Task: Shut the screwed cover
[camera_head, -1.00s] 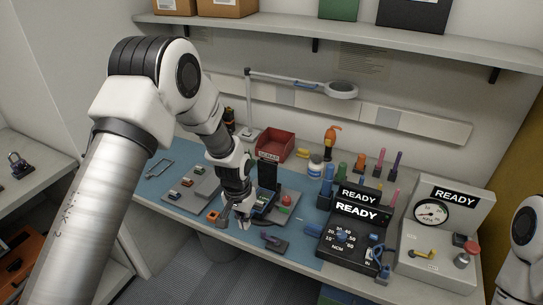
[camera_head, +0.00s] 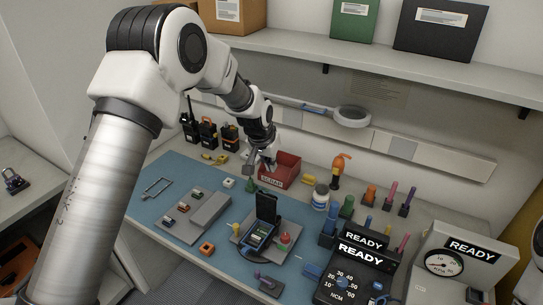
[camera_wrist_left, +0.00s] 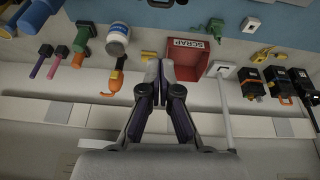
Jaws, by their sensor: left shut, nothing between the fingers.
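The open radio housing (camera_head: 260,234) lies in a grey fixture in the middle of the blue mat, with green and pale parts inside. Its black cover (camera_head: 267,206) stands upright at the back of it, open. My left gripper (camera_head: 262,164) is up behind the housing, in front of the red SCRAP bin (camera_head: 280,169), apart from the cover. In the left wrist view its fingers (camera_wrist_left: 160,65) are together and empty, with the bin (camera_wrist_left: 194,62) just to the right. My right gripper is out of view.
A grey tray of small parts (camera_head: 208,215) lies left of the housing. An orange block (camera_head: 206,248) and a dark purple-handled tool (camera_head: 268,285) lie nearby. Black READY units (camera_head: 358,262) stand to the right. Handheld radios (camera_head: 207,133) stand at the back left.

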